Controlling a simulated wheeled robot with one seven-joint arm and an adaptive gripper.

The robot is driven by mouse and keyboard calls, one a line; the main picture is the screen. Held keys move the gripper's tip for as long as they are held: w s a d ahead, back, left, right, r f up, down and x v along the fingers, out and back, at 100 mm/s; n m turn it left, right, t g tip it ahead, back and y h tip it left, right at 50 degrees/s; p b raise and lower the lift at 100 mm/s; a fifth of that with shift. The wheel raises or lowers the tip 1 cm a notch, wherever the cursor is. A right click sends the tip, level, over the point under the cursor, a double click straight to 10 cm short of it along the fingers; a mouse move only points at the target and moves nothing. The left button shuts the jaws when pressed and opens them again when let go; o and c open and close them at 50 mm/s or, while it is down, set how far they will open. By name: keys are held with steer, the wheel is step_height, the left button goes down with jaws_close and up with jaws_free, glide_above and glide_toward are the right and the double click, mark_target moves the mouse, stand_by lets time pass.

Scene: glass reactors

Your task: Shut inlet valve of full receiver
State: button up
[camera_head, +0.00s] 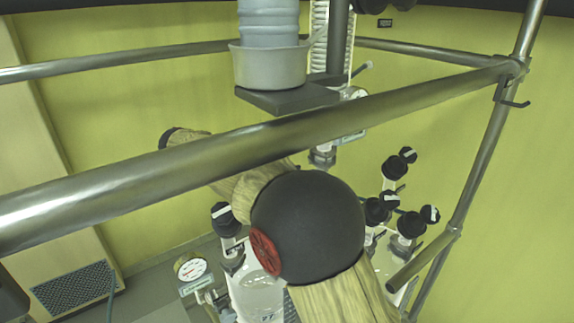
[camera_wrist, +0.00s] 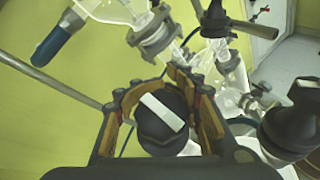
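In the wrist view a black valve knob (camera_wrist: 158,138) with a white bar across its top sits between the fingers of my gripper (camera_wrist: 168,108). The bar slants from upper left to lower right. The fingers stand open around the knob, with small gaps showing at its sides. In the head view my arm hides the gripper. Part of a glass receiver (camera_head: 262,296) shows below my arm. Black valve knobs show left (camera_head: 224,215) and right (camera_head: 376,209) of my arm. I cannot tell which receiver is full.
A second black knob (camera_wrist: 292,128) stands close to the right of my gripper. Glass tubes and a metal clamp (camera_wrist: 155,38) lie beyond the fingers. A thick metal rail (camera_head: 330,123) crosses the head view. A dial gauge (camera_head: 191,268) is at lower left.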

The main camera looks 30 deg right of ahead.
steer(key=o, duration=0.6)
steer(key=shift+o, duration=0.3)
steer(key=v, duration=1.2)
steer(key=shift+f, duration=0.1)
